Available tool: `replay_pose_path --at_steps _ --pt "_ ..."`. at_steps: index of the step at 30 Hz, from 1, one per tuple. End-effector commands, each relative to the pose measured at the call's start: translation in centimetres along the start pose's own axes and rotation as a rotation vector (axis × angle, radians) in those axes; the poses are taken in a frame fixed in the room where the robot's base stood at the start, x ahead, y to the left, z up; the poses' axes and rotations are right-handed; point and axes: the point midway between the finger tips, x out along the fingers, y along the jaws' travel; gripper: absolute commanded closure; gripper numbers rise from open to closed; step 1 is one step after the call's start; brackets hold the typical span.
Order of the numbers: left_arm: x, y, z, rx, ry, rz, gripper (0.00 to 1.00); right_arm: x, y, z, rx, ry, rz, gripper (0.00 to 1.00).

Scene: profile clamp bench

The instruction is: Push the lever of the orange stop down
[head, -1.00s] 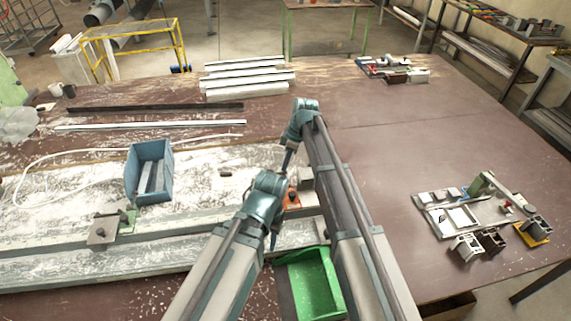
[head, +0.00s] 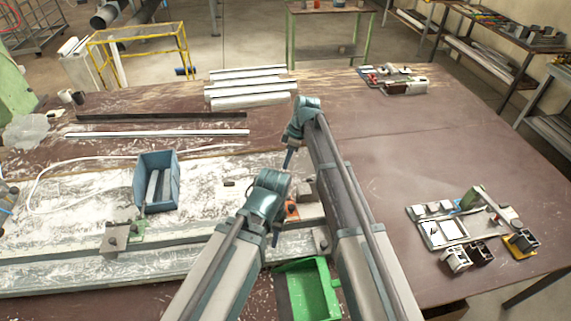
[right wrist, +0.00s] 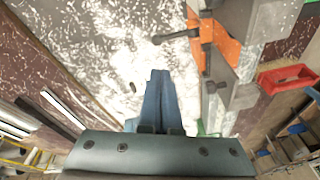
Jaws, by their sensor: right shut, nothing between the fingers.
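The orange stop (head: 292,210) sits on the near rail of the bench, partly hidden by my arms. In the right wrist view the orange stop (right wrist: 222,45) is at the upper right, with a dark lever (right wrist: 176,36) sticking out to the left and ending in a knob. My right gripper (head: 288,160) is shut and empty on the far side of the stop. In the right wrist view its blue fingertips (right wrist: 160,74) are below the lever knob in the picture and apart from it. My left gripper (head: 276,239) hangs near the stop's near side; its fingers are mostly hidden.
A blue bin (head: 174,190) with grey pieces stands to the left, a green bin (head: 301,268) at the near edge. A clamp block (head: 116,238) is on the rail. A red bin (right wrist: 270,80) shows in the right wrist view. The table's right middle (head: 400,160) is clear.

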Motion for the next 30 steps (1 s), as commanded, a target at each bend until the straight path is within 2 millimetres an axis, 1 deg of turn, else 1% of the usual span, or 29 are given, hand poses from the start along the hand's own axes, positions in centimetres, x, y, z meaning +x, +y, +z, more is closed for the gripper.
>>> replay_pose_path --at_steps 1,3,6,9,26,28,30 --pt "-1.6 -0.1 0.1 -0.002 0.0 0.001 0.57 -1.6 0.4 -0.3 0.001 0.0 0.0 1.0" --pt "-2.6 -0.2 0.1 -0.004 0.0 0.001 0.57 -2.7 0.7 -0.4 0.001 0.0 0.0 1.0" --pt "-3.8 -0.3 0.2 -0.007 0.0 0.002 0.57 -3.9 1.1 -0.5 0.001 0.0 0.0 1.0" --pt "-4.4 -0.4 0.3 -0.008 0.0 0.002 0.57 -4.6 1.4 -0.5 0.001 0.0 0.0 1.0" --pt "-4.4 -0.4 0.3 -0.009 0.0 0.002 0.57 -4.6 1.5 -0.4 0.001 0.0 0.0 1.0" --pt "-4.4 -0.4 0.3 -0.009 0.0 0.002 0.57 -4.7 1.2 -0.1 0.015 -0.003 0.002 1.0" --pt "-4.4 -0.4 0.3 -0.009 0.0 0.002 0.57 -4.8 0.2 1.0 0.067 -0.01 0.01 1.0"
